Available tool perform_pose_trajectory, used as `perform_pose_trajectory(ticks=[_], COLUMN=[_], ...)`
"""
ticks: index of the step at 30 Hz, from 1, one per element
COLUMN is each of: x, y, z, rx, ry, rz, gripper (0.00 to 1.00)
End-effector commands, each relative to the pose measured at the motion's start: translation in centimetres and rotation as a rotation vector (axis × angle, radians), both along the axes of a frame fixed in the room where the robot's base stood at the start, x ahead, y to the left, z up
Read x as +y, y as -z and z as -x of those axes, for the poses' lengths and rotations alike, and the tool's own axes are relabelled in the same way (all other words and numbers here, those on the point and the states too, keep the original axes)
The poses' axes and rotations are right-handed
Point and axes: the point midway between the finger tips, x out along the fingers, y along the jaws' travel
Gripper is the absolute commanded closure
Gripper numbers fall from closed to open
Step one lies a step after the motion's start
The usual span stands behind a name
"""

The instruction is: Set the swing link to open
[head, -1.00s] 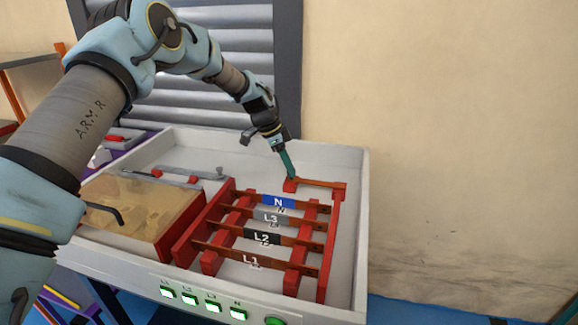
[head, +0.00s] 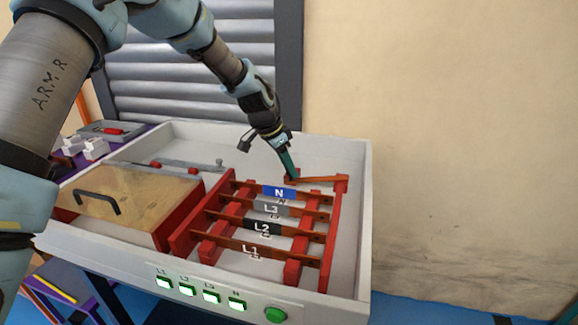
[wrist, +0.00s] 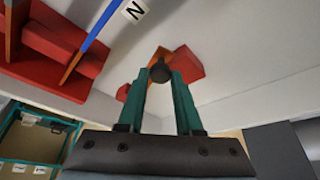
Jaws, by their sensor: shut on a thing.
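The swing link, a thin copper bar (head: 318,180), lies at the back right of the white tray. Its right end is at a red post (head: 341,183); its left end is by a small red block (head: 291,178). My gripper (head: 291,174) points down at that left end. In the wrist view, my gripper's green fingers (wrist: 160,78) are closed around a dark round knob (wrist: 160,70), with copper just behind it and a red block (wrist: 188,62) beside it. My fingers partly hide the link's left end, so I cannot tell whether it touches the block.
Copper bars labelled N (head: 279,192), L3, L2 and L1 (head: 250,250) cross a red frame in front of the link. A wooden-topped box with a handle (head: 97,203) stands left. Green buttons (head: 275,314) line the tray's front. The tray's back-right floor is fairly clear.

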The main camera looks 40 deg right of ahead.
Motion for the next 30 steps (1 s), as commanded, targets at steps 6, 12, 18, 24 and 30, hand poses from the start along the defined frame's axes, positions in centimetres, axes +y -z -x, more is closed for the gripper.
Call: perform_pose_trajectory(ticks=[6,12,18,24,30], x=[1.5,2.2,2.6,2.7,2.8], y=[0.1,0.0,0.0,0.0,0.0], z=[2.7,4.6,5.8,6.4,6.6], rx=[-0.002,-0.001,-0.001,0.0,0.001], ry=[-0.174,-0.309,-0.398,-0.441,-0.451], rz=[-0.001,-0.001,-0.001,-0.001,-0.002], gripper=[1.0,1.0,1.0,1.0,1.0])
